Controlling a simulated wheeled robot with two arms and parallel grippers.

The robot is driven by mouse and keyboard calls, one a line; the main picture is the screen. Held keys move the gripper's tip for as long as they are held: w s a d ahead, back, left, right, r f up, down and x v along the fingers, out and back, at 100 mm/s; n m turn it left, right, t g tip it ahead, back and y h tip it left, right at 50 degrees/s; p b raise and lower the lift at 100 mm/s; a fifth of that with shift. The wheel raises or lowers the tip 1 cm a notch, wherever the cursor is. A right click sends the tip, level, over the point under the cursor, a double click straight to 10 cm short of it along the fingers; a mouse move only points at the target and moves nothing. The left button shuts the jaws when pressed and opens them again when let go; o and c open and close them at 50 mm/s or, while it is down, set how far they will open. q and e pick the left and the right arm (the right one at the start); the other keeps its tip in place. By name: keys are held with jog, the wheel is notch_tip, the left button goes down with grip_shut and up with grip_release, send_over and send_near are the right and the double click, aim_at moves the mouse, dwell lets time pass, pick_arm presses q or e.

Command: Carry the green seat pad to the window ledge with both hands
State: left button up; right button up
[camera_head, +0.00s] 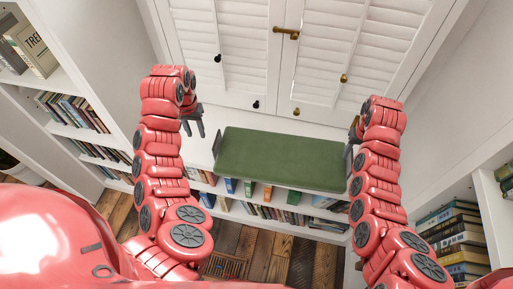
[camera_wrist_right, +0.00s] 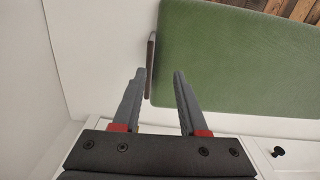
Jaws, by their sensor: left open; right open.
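The green seat pad (camera_head: 281,160) lies below the white shutters, with a bookshelf showing under its near edge. A dark handle (camera_head: 217,146) is at its left end. Its right end also shows in the right wrist view (camera_wrist_right: 235,55), with a grey-brown handle (camera_wrist_right: 151,55). My left gripper (camera_head: 197,128) is open and empty, left of and apart from the left handle. My right gripper (camera_wrist_right: 158,71) is open at the pad's right end. The handle lies just ahead, between the lines of its fingers; I cannot tell whether they touch it.
White louvred shutters (camera_head: 240,45) with small knobs and a brass latch stand behind the pad. Low shelves of books (camera_head: 275,213) run below it. Bookcases stand at the left (camera_head: 75,85) and right (camera_head: 462,235). A plank floor (camera_head: 265,245) lies below. A dark knob (camera_wrist_right: 278,151) shows in the wrist view.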

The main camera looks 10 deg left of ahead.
notch_tip(320, 180, up, 7)
jog(key=s+a, duration=0.1)
jog(key=a, duration=0.1)
jog(key=shift+a+f, duration=0.15)
jog(key=shift+a, duration=0.2)
jog(key=shift+s, duration=0.1)
dwell(0.4)
